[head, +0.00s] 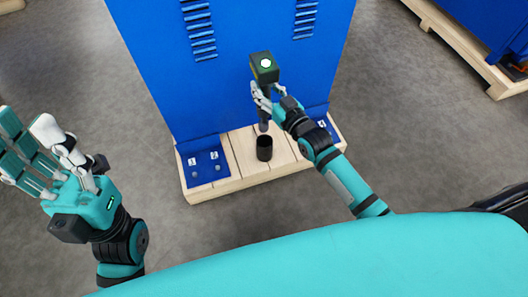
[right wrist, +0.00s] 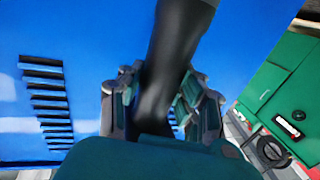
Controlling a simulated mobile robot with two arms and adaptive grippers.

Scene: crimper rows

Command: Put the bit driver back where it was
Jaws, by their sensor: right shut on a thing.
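The bit driver (head: 264,67) has a dark green block end with a bright round light on top. My right gripper (head: 268,98) is shut around its black body, which also shows between the fingers in the right wrist view (right wrist: 175,60). The driver is roughly upright in the head view, its dark lower end above a black cup-like holder (head: 264,148) on the wooden base. I cannot tell whether the two touch. My left gripper (head: 42,155) is open and empty, at the far left, away from the station.
A blue panel (head: 240,25) with slots rises behind the wooden base (head: 237,183). A blue plate labelled 1 and 2 (head: 205,170) lies left of the holder; another numbered plate (head: 325,126) is partly behind my right arm. A pallet (head: 465,50) stands at the upper right.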

